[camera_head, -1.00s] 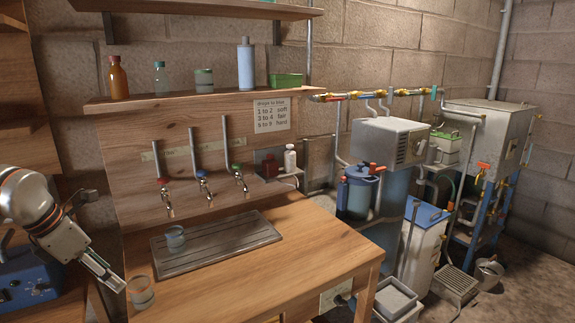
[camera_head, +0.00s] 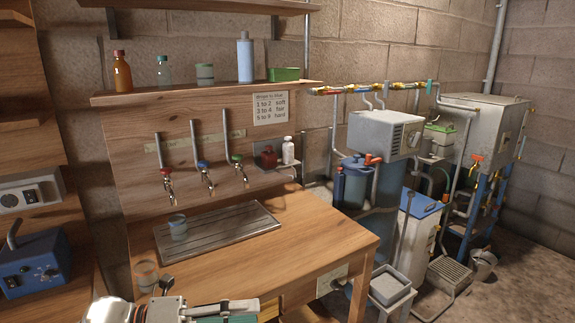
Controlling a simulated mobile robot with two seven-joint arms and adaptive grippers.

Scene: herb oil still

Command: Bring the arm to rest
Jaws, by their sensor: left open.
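My left gripper (camera_head: 238,310) is at the bottom edge of the head view, in front of the wooden bench (camera_head: 300,240). Its fingers point to the right and it is open, with nothing seen between them; its lower part is cut off by the frame. A clear glass (camera_head: 146,275) stands on the bench's left end, above and left of the gripper and apart from it. Another glass (camera_head: 178,227) with some liquid stands on the metal drain tray (camera_head: 235,227). My right gripper is out of view.
Three taps with red, blue and green tops (camera_head: 203,175) hang over the tray. A shelf (camera_head: 205,92) above holds bottles and a green box (camera_head: 284,74). A blue device (camera_head: 35,265) stands at the left. The bench's right half is clear.

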